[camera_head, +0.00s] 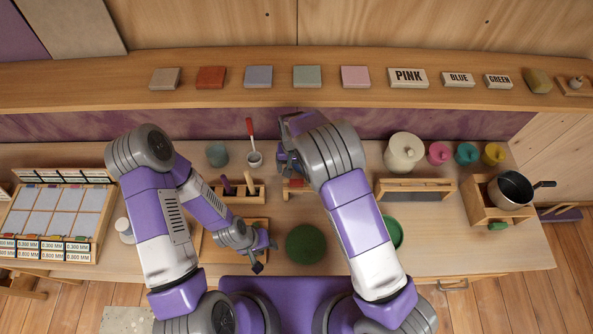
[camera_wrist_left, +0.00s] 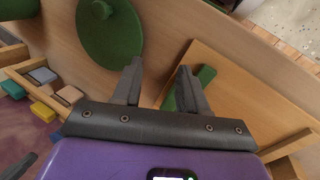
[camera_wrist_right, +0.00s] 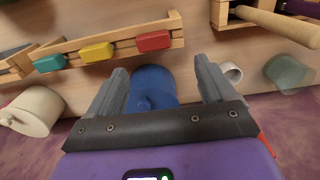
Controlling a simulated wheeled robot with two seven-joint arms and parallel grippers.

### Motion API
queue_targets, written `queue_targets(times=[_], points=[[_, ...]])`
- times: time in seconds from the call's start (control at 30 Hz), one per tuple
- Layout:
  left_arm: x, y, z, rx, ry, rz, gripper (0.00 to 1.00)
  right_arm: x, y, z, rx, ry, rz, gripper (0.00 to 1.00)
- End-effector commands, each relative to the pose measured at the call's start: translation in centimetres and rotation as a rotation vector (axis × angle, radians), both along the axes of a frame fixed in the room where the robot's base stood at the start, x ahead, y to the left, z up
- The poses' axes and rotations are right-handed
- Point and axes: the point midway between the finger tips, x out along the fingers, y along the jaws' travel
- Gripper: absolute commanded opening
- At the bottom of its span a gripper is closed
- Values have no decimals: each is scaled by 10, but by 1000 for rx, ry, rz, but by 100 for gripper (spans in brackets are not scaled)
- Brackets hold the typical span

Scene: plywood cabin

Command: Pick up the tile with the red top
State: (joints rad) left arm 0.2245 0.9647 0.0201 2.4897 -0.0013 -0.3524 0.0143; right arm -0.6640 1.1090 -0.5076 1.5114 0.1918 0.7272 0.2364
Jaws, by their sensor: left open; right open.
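A red-orange slab (camera_head: 210,78) lies flat on the back shelf, second from the left among several pale slabs. A small red block (camera_wrist_right: 153,41) sits on a wooden rack in the right wrist view, beside a yellow block (camera_wrist_right: 97,53) and a teal one (camera_wrist_right: 50,63); the head view also shows it partly, beside my right arm. I cannot tell for certain which one is the red-topped tile. My left gripper (camera_head: 262,256) is open and empty, low over the bench front. My right gripper (camera_wrist_right: 160,72) is open, with a blue lidded jar (camera_wrist_right: 152,88) beyond its fingers.
A wooden holder with handles (camera_head: 238,196) stands behind that gripper. Lidded jars (camera_head: 404,153) and a pot (camera_head: 511,189) occupy the right side. A tray of grey tiles (camera_head: 58,210) fills the left end.

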Motion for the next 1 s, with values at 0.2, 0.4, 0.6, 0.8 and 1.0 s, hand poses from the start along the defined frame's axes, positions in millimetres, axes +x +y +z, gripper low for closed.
queue_targets(times=[0.2, 0.4, 0.6, 0.8, 1.0], points=[[-1, 0, -9, 0, 2, 0, 43, -1, -1, -24, -1, 3, -1, 83], [-1, 0, -20, 0, 1, 1, 43, -3, -7, -47, -2, 3, -2, 83], [-1, 0, -35, 0, 1, 1, 43, -3, -9, -73, -1, 0, 0, 83], [-1, 0, -33, 0, 1, 1, 43, -3, -8, -73, 0, 0, 0, 83], [-1, 0, -33, 0, 1, 0, 43, -3, -8, -72, 0, 0, 0, 58]])
